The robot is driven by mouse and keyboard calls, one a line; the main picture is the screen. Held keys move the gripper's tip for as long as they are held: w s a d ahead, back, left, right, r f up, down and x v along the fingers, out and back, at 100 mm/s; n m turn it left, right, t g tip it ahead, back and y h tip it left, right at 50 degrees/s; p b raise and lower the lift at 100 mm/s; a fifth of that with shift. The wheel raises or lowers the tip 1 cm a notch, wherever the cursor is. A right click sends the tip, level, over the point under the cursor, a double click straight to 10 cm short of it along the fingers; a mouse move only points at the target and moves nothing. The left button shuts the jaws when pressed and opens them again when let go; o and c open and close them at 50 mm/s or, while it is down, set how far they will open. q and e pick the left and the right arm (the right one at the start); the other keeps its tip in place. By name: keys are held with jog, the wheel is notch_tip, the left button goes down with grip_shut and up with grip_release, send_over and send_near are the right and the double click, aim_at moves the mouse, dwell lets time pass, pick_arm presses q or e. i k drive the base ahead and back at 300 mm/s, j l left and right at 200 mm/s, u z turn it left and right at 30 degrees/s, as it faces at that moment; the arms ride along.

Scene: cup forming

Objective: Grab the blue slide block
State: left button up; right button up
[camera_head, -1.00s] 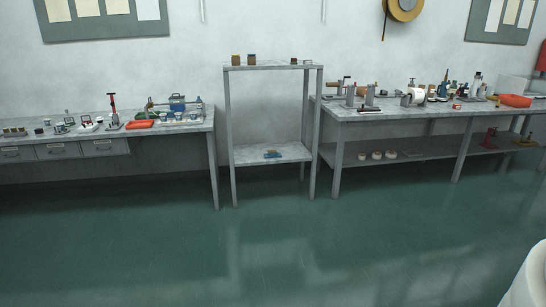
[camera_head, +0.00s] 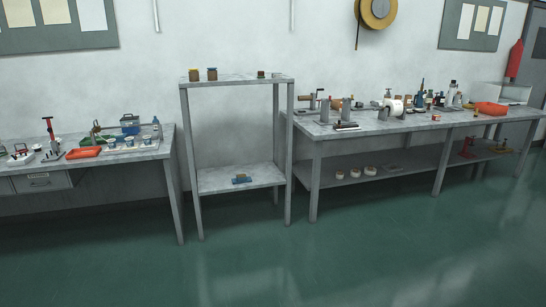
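A small blue block (camera_head: 241,179) sits on the lower shelf of the grey rack in the middle, near the middle of that shelf. It looks blue with a lighter or brownish part on top, too small to make out well. Another blue thing, a box with a handle (camera_head: 130,123), stands at the back of the left table. Neither of my grippers is in view.
The grey rack (camera_head: 236,81) stands between a left table (camera_head: 150,152) and a long right workbench (camera_head: 325,132), both loaded with tools. White rolls (camera_head: 370,170) sit on the workbench's lower shelf. The green floor (camera_head: 260,270) in front is clear.

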aim_at(242, 179)
jog(key=i, duration=2.25)
